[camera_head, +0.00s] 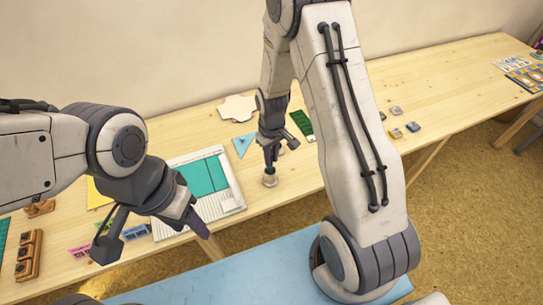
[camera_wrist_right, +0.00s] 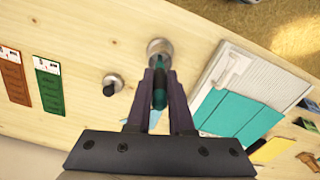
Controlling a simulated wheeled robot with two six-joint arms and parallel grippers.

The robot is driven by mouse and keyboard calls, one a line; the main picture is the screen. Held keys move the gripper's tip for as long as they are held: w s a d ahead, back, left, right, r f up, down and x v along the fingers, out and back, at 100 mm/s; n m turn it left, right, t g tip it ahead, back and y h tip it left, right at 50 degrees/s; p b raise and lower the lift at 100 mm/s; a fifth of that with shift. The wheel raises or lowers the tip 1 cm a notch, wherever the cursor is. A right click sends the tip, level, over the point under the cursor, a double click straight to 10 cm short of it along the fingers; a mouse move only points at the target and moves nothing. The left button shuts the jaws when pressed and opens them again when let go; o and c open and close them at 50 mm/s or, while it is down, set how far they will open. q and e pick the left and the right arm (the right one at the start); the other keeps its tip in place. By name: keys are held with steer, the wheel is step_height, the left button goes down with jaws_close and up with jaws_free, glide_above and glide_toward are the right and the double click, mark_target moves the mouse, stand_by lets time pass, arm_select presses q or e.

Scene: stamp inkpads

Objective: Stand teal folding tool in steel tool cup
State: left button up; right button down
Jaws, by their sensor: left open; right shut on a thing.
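The steel tool cup (camera_head: 270,182) stands on the wooden table, just right of the paper trimmer. It also shows in the right wrist view (camera_wrist_right: 160,46). My right gripper (camera_head: 271,160) is shut on the teal folding tool (camera_wrist_right: 160,88) directly above the cup. Its fingertips (camera_wrist_right: 160,74) point at the cup mouth. The tool's lower end (camera_head: 270,171) is at the cup's mouth; I cannot tell how deep it sits. My left gripper (camera_head: 152,237) is open and empty, over the front edge of the table.
A paper trimmer (camera_head: 236,204) with teal sheets (camera_wrist_right: 213,108) lies beside the cup. A small round metal holder with a dark top (camera_wrist_right: 113,84) stands on the cup's other side. Green (camera_wrist_right: 48,88) and brown (camera_wrist_right: 14,80) cards lie farther off. Stamp blocks (camera_head: 28,256) sit at the left.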

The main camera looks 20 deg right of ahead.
steer(key=c, duration=0.7)
jaws_free()
step_height(320, 180, up, 11)
steer(key=shift+f+b, duration=0.2)
steer(key=shift+b, duration=0.35)
